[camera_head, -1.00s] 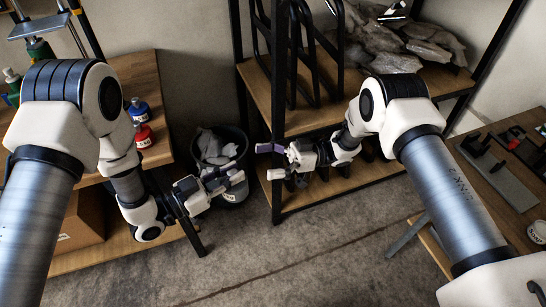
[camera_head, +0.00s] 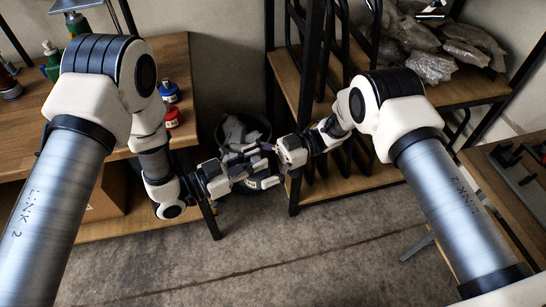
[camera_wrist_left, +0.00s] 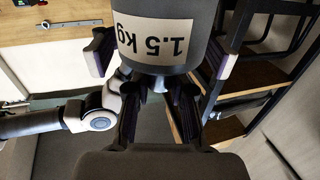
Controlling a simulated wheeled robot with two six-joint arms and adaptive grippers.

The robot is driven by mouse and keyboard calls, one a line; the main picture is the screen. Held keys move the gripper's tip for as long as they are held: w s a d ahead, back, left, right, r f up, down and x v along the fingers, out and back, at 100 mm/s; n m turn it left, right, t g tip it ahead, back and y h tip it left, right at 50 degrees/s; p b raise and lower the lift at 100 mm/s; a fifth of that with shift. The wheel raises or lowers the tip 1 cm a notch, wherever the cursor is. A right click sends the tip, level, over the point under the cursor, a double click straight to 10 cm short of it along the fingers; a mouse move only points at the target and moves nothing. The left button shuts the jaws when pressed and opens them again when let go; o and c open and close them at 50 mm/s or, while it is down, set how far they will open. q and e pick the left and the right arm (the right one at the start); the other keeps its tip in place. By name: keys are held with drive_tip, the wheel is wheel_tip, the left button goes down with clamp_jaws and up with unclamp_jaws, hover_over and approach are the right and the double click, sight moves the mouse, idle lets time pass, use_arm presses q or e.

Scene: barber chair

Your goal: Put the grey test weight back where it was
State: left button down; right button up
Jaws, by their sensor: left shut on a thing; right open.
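The grey test weight (camera_wrist_left: 157,55) fills the upper middle of the left wrist view, its "1.5 kg" label upside down and its top cut off by the frame. My left gripper (camera_wrist_left: 158,100) is shut on its narrow knob end; it shows left of centre in the head view (camera_head: 245,170). My right gripper (camera_head: 262,166) reaches in from the right, close to the left one. In the left wrist view its open fingers (camera_wrist_left: 160,52) stand on both sides of the weight's body; I cannot tell whether they touch. In the head view the grippers largely hide the weight.
A dark bin (camera_head: 240,128) stands behind the grippers. A wooden shelf rack (camera_head: 440,91) holding grey wrapped pieces is at right. Another table (camera_head: 500,190) is at far right. The floor in front is clear.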

use_arm(q)
drive_tip(key=shift+r, duration=0.15)
use_arm(e)
drive_tip(key=shift+s+a, duration=0.1)
drive_tip(key=shift+a, duration=0.1)
clamp_jaws()
use_arm(q)
drive_tip(key=c, duration=0.9)
unclamp_jaws()
use_arm(e)
drive_tip(key=shift+r, duration=0.15)
